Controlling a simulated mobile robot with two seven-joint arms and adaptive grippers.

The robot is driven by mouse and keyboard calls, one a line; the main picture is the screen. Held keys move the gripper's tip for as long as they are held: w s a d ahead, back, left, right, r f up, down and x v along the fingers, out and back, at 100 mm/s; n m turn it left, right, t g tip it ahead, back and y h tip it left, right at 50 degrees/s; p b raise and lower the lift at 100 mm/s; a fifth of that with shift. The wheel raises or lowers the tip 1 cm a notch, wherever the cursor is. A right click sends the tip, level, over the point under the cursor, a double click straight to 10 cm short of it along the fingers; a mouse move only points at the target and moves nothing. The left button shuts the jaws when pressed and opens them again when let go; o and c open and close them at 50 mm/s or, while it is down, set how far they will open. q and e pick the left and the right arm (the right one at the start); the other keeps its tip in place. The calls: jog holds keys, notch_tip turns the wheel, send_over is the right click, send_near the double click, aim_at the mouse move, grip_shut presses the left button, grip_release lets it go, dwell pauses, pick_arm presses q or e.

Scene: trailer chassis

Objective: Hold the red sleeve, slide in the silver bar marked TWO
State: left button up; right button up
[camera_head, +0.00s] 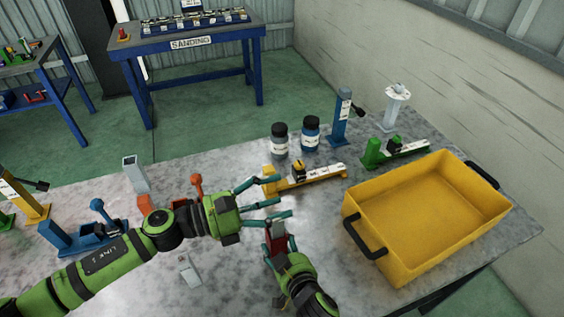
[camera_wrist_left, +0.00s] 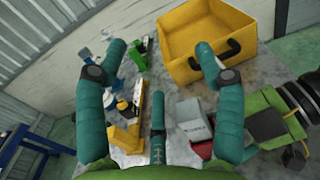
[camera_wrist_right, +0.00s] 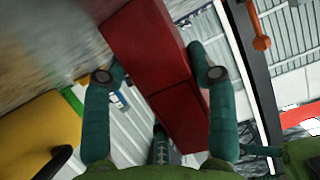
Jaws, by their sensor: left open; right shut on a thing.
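The red sleeve (camera_head: 277,243) is held above the table by my right gripper (camera_head: 279,249), which is shut on it. The sleeve fills the space between the fingers in the right wrist view (camera_wrist_right: 165,75). A silver piece with dark marking (camera_wrist_left: 192,119) shows at the sleeve's end in the left wrist view; its marking is too small to read. My left gripper (camera_head: 283,195) is open, close above and beside the sleeve, with nothing between its fingers. One silver bar (camera_head: 189,270) lies on the table at the front, and another silver block (camera_head: 135,172) stands tilted behind my left arm.
A yellow bin (camera_head: 371,233) with black handles stands at the right. A yellow clamp fixture (camera_head: 320,180) lies just beyond my left gripper. A green fixture (camera_head: 374,154), two dark-lidded jars (camera_head: 311,135) and a blue post (camera_head: 342,117) stand behind. A blue fixture (camera_head: 65,238) is at the left.

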pick_arm(q)
notch_tip(320, 180, up, 10)
jog(key=d+n+t+y, duration=0.2)
jog(key=n+t+y, duration=0.3)
jog(key=t, duration=0.3)
jog(key=shift+w+f+n+y, duration=0.25)
jog(key=shift+n+y, duration=0.15)
jog(key=shift+n, duration=0.3)
jog(key=shift+a, duration=0.1)
